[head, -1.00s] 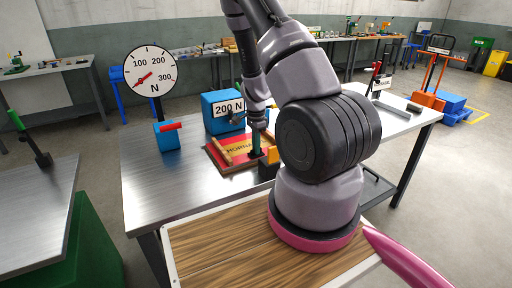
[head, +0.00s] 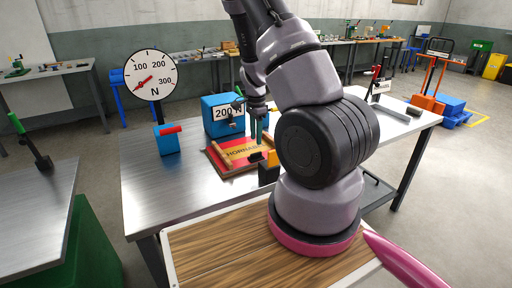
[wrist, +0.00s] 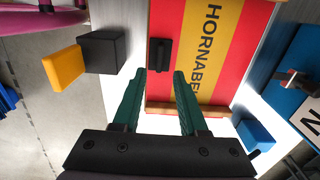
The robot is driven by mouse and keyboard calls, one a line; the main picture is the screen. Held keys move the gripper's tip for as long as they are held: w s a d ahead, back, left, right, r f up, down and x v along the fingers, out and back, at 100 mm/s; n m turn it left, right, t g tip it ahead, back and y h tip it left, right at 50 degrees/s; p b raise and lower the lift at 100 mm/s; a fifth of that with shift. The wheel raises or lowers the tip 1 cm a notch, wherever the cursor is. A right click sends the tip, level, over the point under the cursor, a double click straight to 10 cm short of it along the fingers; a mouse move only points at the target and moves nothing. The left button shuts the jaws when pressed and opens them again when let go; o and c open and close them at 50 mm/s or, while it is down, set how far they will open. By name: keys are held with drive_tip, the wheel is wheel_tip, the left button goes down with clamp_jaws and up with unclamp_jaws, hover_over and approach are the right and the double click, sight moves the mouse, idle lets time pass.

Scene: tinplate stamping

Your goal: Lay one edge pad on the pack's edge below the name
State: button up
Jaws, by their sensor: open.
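The pack (head: 226,167) lies on the metal bench, red with a yellow band bearing the name HORNABE and perhaps more letters. In the wrist view the pack (wrist: 222,80) shows its name running downward. One black edge pad (wrist: 159,54) lies on the red margin at the pack's left edge there, the side below the letters. The pad also shows in the head view (head: 256,157) at the near edge. My gripper (wrist: 160,76) is open and empty, its teal fingers apart from the pad. In the head view my gripper (head: 259,138) is above the pack.
A black block (wrist: 101,51) with a yellow piece (wrist: 66,67) stands beside the pack. Wooden strips (head: 220,154) run along the pack's ends. A blue 200 N box (head: 222,128) and a dial gauge (head: 150,74) stand behind.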

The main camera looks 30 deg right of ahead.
drive_tip(key=s+a+r+n+t+y, duration=0.1)
drive_tip(key=s+a+r+n, duration=0.15)
drive_tip(key=r, duration=0.65)
drive_tip(key=s+a+r+n+t+y, duration=0.15)
drive_tip(key=a+r, duration=0.25)
drive_tip(key=r, duration=0.4)
drive_tip(key=s+a+r+n+t, duration=0.1)
drive_tip(key=s+a+r+n, duration=0.15)
drive_tip(key=r, duration=0.65)
drive_tip(key=s+a+r+n+t, duration=0.3)
drive_tip(key=s+r+n, duration=0.4)
drive_tip(key=s+r, duration=0.4)
drive_tip(key=shift+s+a+r+t, duration=0.15)
drive_tip(key=shift+s+a+t, duration=0.2)
drive_tip(key=shift+s+a, duration=0.55)
drive_tip(key=shift+s+d+h, duration=0.15)
drive_tip(key=shift+d+h, duration=0.1)
